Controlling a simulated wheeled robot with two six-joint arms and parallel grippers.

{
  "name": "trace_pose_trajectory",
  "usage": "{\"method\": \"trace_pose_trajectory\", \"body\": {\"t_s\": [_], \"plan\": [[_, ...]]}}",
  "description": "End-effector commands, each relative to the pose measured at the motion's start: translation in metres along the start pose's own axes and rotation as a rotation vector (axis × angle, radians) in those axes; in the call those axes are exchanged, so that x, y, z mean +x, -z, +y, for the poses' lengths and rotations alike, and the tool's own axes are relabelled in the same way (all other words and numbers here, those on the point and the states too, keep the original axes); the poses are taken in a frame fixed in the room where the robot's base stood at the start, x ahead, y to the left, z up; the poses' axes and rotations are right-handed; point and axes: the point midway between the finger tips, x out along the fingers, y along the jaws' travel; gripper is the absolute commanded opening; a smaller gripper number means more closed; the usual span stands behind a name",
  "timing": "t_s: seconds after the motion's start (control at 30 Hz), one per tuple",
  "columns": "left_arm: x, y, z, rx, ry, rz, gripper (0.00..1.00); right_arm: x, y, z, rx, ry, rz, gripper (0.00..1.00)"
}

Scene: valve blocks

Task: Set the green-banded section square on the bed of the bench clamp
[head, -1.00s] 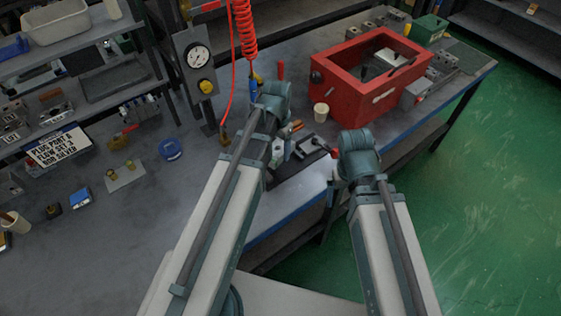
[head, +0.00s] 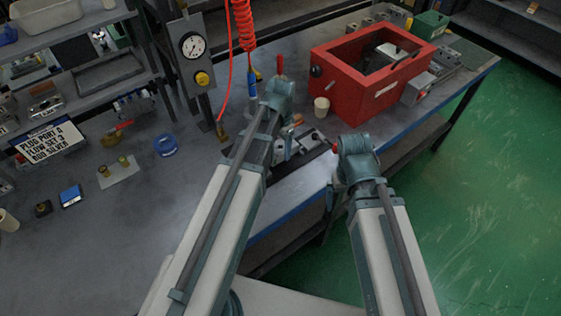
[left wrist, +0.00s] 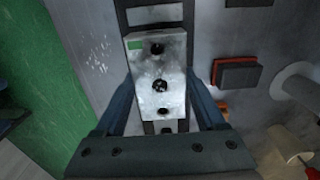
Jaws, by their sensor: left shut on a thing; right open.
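The green-banded section is a pale metal block (left wrist: 158,80) with dark holes and a green patch at one corner. My left gripper (left wrist: 157,105) is shut on it, one finger at each side. Below it in the left wrist view runs the dark and grey bed of the bench clamp (left wrist: 155,14); the block looks slightly turned to it, and I cannot tell whether they touch. In the head view the left gripper (head: 284,145) is over the clamp, largely hiding block and bed. My right gripper (head: 338,176) is open at the bench's front edge, mostly hidden by its wrist.
A red open box (head: 335,85) stands behind right, with a pale cup (head: 321,107) beside it. A red coiled hose (head: 243,35) hangs behind the left arm. A gauge panel (head: 193,60) stands at back left. The bench left of blue tape (head: 166,145) holds small parts.

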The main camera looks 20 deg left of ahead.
Motion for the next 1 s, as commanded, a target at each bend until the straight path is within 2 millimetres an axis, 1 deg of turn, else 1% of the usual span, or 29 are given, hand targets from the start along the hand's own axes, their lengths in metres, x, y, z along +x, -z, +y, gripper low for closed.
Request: {"method": "trace_pose_trajectory", "body": {"t_s": [0.03, 0.17, 0.27, 0.37, 0.5, 0.6, 0.87, 1.0], "plan": [[0.007, 0.0, 0.0, 0.0, 0.0, 0.0, 0.0, 0.007, 0.0, -0.001, 0.0, 0.0, 0.0, 1.0], [0.005, 0.0, 0.0, 0.0, 0.0, 0.0, 0.0, 0.005, 0.0, -0.001, 0.0, 0.0, 0.0, 1.0], [0.009, 0.0, 0.0, 0.0, 0.0, 0.0, 0.0, 0.009, 0.001, -0.001, 0.0, 0.0, 0.0, 1.0], [0.018, 0.0, 0.0, 0.0, 0.0, 0.0, 0.0, 0.018, 0.001, -0.002, 0.0, 0.0, 0.0, 1.0], [0.036, 0.0, 0.0, 0.0, 0.0, 0.0, 0.0, 0.036, 0.002, -0.003, 0.0, 0.0, 0.0, 1.0], [0.044, 0.0, 0.0, 0.0, 0.0, 0.0, 0.0, 0.044, 0.003, -0.004, 0.0, 0.0, 0.0, 1.0], [0.042, 0.0, 0.0, 0.0, 0.0, 0.0, 0.0, 0.042, 0.002, -0.004, 0.0, 0.0, 0.0, 1.0], [0.046, 0.0, 0.0, -0.001, 0.0, 0.0, 0.0, 0.045, 0.003, -0.004, 0.0, 0.0, 0.0, 1.0]]}}
